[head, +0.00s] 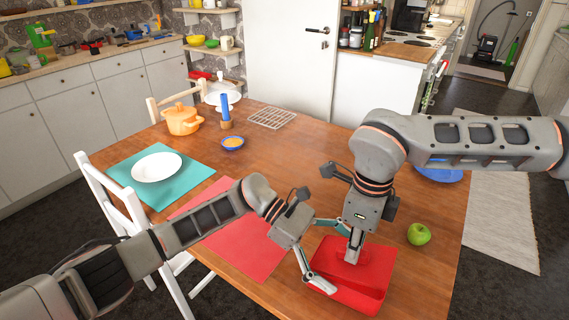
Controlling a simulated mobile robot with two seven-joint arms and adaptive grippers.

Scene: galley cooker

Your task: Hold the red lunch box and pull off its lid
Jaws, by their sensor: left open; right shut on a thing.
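The red lunch box (372,280) sits on the wooden table near its front edge. Its red lid (330,255) looks to be in place on top, and I cannot make out a gap between lid and box. My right gripper (352,257) points down over the middle of the lid and is shut on it; the fingertips hide the exact part gripped. My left gripper (335,256) is open at the left side of the box, one finger near the back and one across the front left. I cannot tell whether those fingers touch the box.
A green apple (419,234) lies right of the box. A blue dish (438,172) is partly behind my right arm. An orange pot (182,121) stands farther back.

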